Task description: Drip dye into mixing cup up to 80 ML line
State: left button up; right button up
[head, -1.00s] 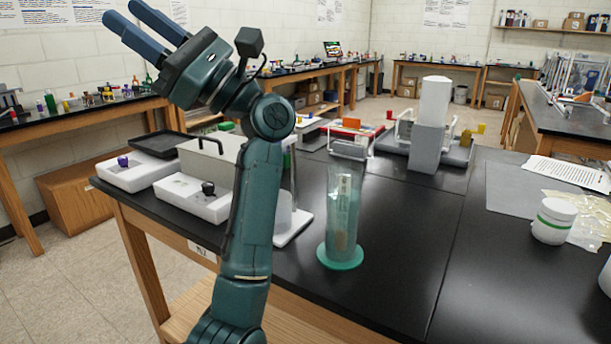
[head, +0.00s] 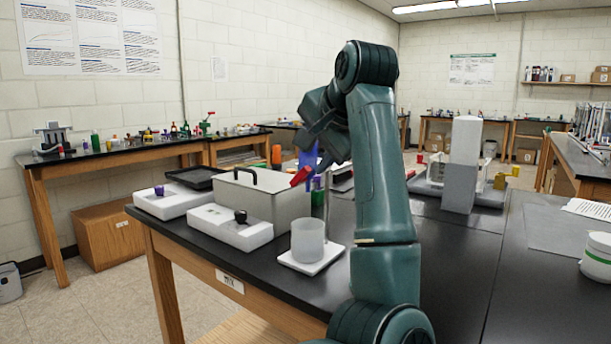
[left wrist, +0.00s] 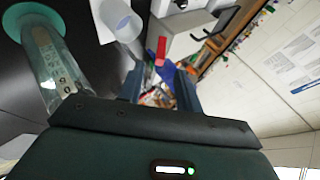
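A translucent white cup (head: 308,238) stands on a small white base (head: 312,262) at the table's front edge; it also shows in the left wrist view (left wrist: 122,20). Above it a blue part (head: 309,158) and a red piece like a valve handle (head: 300,177) show beside a thin upright rod. My left gripper (head: 318,142) is at these parts, above the cup. In the left wrist view its fingers are apart, with the red piece (left wrist: 161,48) and blue part (left wrist: 166,73) seen through the gap; contact cannot be told. Cup markings and contents are unreadable. My right gripper is not in view.
A tall clear cylinder with a green foot (left wrist: 42,22) shows in the left wrist view; my arm hides it in the head view. A grey box (head: 262,195) and white blocks (head: 230,228) stand left of the cup.

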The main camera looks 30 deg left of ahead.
aim_at(306, 169)
pick_arm(q)
jog(key=x, duration=0.8)
grip_shut()
